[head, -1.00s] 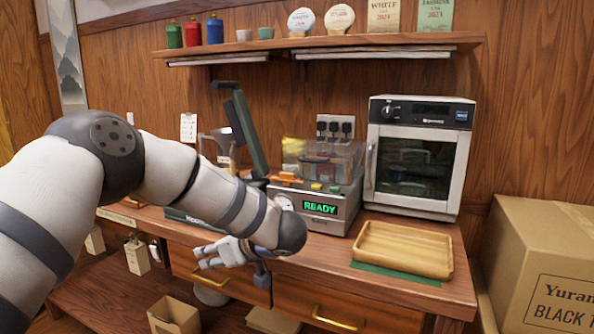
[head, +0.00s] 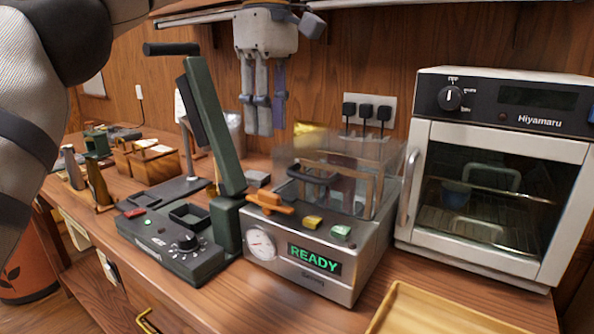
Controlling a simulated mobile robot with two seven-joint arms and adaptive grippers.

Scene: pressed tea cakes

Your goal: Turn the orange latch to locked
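The orange latch (head: 270,203) sits on the top front left of a metal machine (head: 310,265) with a clear lid (head: 343,185). Its long bar points along the front edge, slightly down to the right. The machine's display (head: 314,259) reads READY. My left gripper (head: 263,128) hangs above and behind the latch, fingers pointing down and straight with narrow gaps between them. It looks open, holds nothing and touches nothing. My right gripper is not in view.
A green lever press (head: 212,130) with a dark base (head: 170,245) stands left of the machine. A white oven (head: 490,190) stands to the right. A wooden tray (head: 430,310) lies at front right. The shelf (head: 410,22) hangs overhead.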

